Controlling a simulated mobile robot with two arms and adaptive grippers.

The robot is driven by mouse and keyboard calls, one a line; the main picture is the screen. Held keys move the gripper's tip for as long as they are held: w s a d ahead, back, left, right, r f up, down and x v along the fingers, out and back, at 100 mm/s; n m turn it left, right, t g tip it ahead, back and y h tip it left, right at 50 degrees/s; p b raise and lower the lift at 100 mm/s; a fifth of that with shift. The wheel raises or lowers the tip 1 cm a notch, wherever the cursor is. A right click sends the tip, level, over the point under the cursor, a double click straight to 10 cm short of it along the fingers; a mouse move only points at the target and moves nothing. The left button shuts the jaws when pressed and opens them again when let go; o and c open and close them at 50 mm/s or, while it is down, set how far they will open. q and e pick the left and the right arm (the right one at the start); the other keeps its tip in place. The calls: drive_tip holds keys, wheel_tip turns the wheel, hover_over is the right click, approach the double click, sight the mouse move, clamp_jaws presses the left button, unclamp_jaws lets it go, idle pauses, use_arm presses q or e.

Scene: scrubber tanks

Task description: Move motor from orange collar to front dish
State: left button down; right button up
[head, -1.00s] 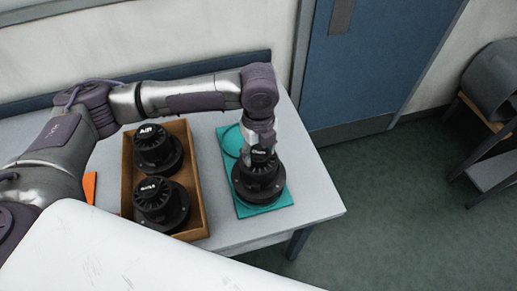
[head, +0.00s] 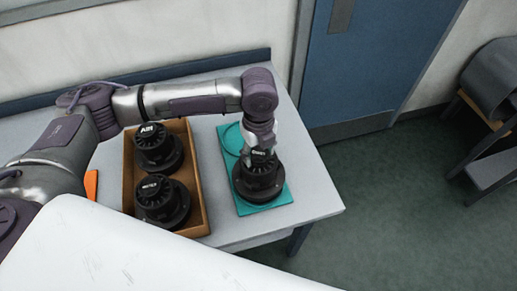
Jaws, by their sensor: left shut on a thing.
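A black finned motor (head: 258,184) with a wide round base stands upright on the front part of the teal mat (head: 279,198). My left gripper (head: 261,157) comes down on it from above and is shut on its top. The front dish is hidden under the motor, and I cannot tell whether the base touches it. A round ring outline, the rear dish (head: 232,139), shows empty on the back part of the mat. My right gripper is not in view.
A brown open tray (head: 203,215) left of the mat holds two similar black motors, one at the back (head: 157,150) and one at the front (head: 161,201). The grey table (head: 315,205) has bare room right of the mat. A blue door (head: 365,60) stands behind.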

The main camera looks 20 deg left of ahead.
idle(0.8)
use_arm(q)
drive_tip(key=shift+c, duration=1.8)
unclamp_jaws()
drive_tip(key=shift+o, duration=0.4)
drive_tip(key=shift+s, duration=0.1)
drive_tip(key=shift+o, duration=1.4)
drive_tip(key=shift+f, duration=0.15)
